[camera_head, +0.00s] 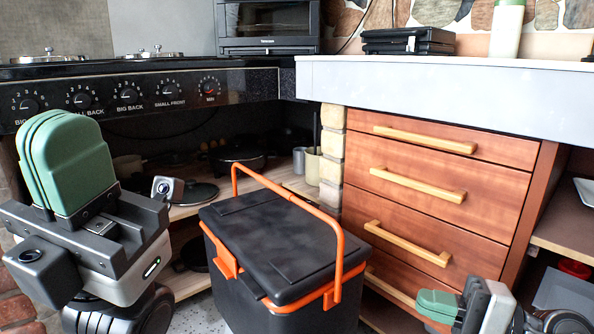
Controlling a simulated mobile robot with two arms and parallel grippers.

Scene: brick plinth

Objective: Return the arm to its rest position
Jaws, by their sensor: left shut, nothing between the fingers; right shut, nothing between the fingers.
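My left gripper (68,160) is large in the left of the head view, its green-padded fingers pointing up and pressed together with nothing between them. It is in front of the stove's knob panel. My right gripper (437,304) is low at the right, its green fingers pointing left and shut, empty. It is in front of the lower part of the wooden drawers. Parts of both arms are cut off by the picture's edges.
A black box (285,245) with an orange handle stands on the floor between my grippers. The wooden drawers (430,190) under the grey counter (440,95) are shut. A stove (150,90) is at the left, with pans on a shelf (215,200) below.

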